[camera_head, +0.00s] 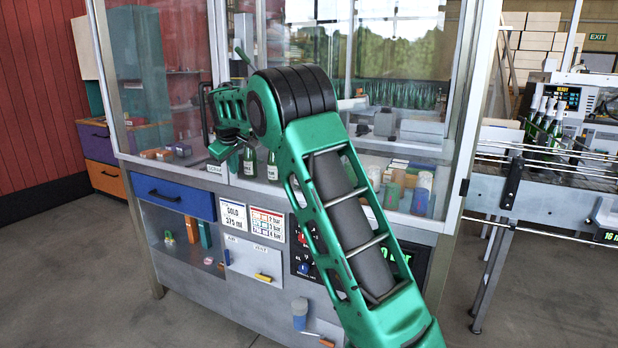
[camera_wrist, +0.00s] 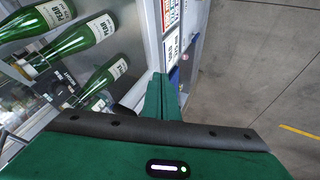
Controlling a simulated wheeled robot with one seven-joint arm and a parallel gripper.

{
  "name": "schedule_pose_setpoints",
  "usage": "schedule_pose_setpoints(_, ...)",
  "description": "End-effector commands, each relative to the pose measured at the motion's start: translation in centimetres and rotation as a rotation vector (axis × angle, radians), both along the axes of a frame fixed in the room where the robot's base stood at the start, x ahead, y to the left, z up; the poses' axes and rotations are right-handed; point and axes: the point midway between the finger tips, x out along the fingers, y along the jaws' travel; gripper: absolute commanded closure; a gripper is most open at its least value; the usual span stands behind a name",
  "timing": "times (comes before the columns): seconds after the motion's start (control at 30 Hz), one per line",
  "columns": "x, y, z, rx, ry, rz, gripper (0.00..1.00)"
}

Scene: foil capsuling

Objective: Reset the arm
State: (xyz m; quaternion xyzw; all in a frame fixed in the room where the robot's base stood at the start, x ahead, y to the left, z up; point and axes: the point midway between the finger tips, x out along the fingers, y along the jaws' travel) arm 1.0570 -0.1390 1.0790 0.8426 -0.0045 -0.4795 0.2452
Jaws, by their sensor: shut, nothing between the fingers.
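My green arm reaches up from the bottom right of the head view and bends at a black-banded joint. My gripper (camera_head: 218,152) is at its far end, in front of the glass cabinet (camera_head: 224,60). In the wrist view my gripper (camera_wrist: 163,95) shows its green fingers together, with nothing between them. Green bottles with white labels (camera_wrist: 75,40) stand to the left of the fingers in the wrist view, apart from them. Two of these bottles (camera_head: 272,166) show behind the arm in the head view.
A blue drawer (camera_head: 174,196) and a shelf of small items sit at the cabinet's lower left. A control panel is partly hidden behind my arm. A conveyor (camera_head: 550,185) with bottles stands at the right. Grey floor (camera_head: 90,275) is clear at the front left.

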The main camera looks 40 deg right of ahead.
Motion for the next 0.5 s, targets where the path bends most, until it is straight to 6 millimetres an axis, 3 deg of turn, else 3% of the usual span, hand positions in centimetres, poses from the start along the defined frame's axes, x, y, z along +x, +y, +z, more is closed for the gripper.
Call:
schedule_pose_setpoints(0.2, -2.7, 1.5, 3.6, 0.003, 0.002, 0.005, 1.00)
schedule_pose_setpoints(0.5, -4.5, 2.1, 5.9, 0.002, 0.006, 0.004, 1.00)
